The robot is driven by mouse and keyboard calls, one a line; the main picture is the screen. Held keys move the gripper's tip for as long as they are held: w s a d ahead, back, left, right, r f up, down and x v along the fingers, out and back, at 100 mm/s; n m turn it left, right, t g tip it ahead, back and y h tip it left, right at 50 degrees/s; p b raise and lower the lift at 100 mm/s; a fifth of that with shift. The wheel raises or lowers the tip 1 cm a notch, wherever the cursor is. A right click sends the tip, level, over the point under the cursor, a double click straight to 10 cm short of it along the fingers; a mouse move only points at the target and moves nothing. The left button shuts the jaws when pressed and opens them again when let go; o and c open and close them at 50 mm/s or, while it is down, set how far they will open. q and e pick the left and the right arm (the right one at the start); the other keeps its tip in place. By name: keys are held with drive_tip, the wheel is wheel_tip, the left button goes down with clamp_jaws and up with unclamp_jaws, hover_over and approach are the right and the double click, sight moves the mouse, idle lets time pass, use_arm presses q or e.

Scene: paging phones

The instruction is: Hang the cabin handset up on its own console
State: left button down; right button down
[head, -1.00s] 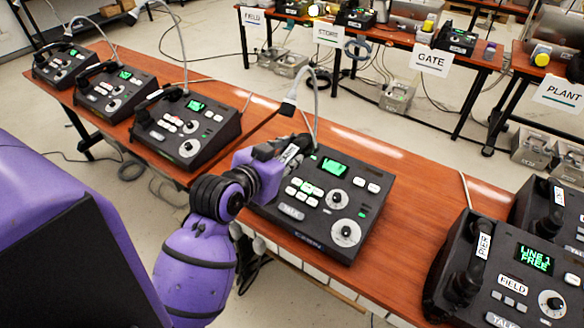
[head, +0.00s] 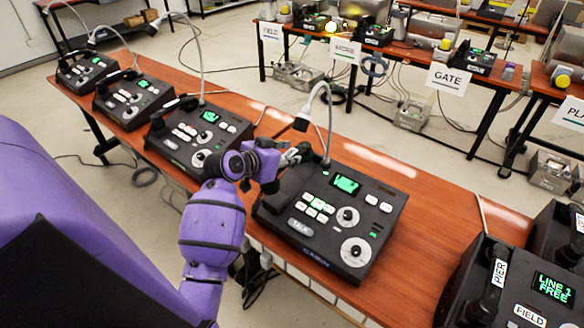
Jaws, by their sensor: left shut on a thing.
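The cabin console (head: 322,236) is a dark box on the near wooden table, with a green screen, white keys, dials and CABIN on its front edge. My left gripper (head: 286,157) is at its far left corner, shut on the dark cabin handset (head: 297,155). Only a small part of the handset with a pale patch shows; the gripper hides most of it. I cannot tell whether the handset touches the console. My right gripper is not in view.
A gooseneck lamp (head: 325,100) rises close behind the gripper. Other consoles stand to the left (head: 192,150), and a PIER/FIELD console (head: 470,270) stands at the lower right. Bare table (head: 425,215) lies right of the cabin console.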

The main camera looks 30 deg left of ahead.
use_arm(q)
drive_tip(key=shift+w+d+f, duration=0.2)
drive_tip(key=shift+w+f, duration=0.9)
drive_tip(key=shift+f, duration=0.15)
drive_tip(key=shift+s+f, duration=0.1)
drive_tip(key=shift+f, duration=1.4)
drive_tip(key=c, duration=1.4)
unclamp_jaws()
